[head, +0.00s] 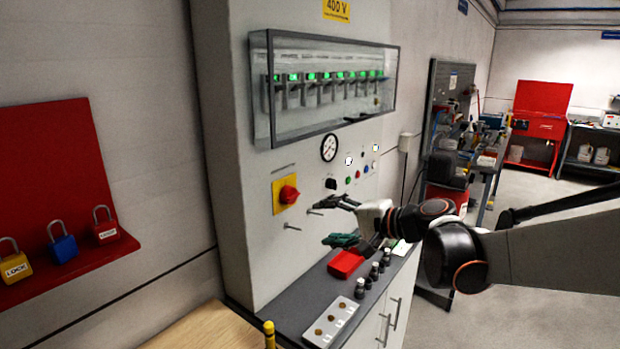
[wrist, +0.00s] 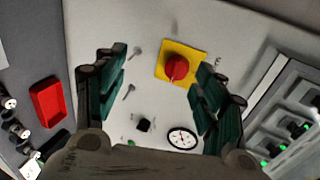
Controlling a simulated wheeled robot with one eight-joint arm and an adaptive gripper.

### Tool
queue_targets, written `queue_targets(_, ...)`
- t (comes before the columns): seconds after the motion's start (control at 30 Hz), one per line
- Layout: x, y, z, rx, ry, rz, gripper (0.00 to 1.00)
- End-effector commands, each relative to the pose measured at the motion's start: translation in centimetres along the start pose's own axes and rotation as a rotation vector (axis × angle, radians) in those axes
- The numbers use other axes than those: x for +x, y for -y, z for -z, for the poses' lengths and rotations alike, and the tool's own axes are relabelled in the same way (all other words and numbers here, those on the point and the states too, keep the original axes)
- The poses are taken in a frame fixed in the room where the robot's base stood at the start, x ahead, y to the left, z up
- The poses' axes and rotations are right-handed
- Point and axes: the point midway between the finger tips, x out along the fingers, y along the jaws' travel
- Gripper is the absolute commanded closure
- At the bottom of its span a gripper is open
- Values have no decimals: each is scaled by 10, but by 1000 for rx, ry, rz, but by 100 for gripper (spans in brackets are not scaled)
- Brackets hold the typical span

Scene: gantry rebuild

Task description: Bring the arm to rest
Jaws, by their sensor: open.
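My arm reaches in from the right in the head view. My gripper (head: 332,221) is in front of the lower panel of the grey cabinet (head: 232,170), fingers apart and nothing between them. In the wrist view my gripper (wrist: 163,66) is also open, with its green-padded fingers on either side of the picture. Between them, beyond the tips, shows a red rotary switch (wrist: 176,66) on a yellow plate. In the head view this red switch (head: 288,194) is left of my fingers. I see no contact with the panel, but the exact gap is unclear.
Below my gripper, a dark ledge (head: 282,315) carries a red tray (head: 346,263), several dark knobs and a pale plate (head: 330,322). Two pegs stick out of the panel. A glazed breaker box (head: 330,85) juts out above. Padlocks stand on a red shelf (head: 60,190) at left.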

Motion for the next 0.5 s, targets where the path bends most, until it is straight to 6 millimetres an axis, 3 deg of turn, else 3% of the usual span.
queue_targets(0.2, -47, -31, -47, -193, -33, -208, 36)
queue_targets(0.5, -122, -90, -97, -467, -68, -493, 36)
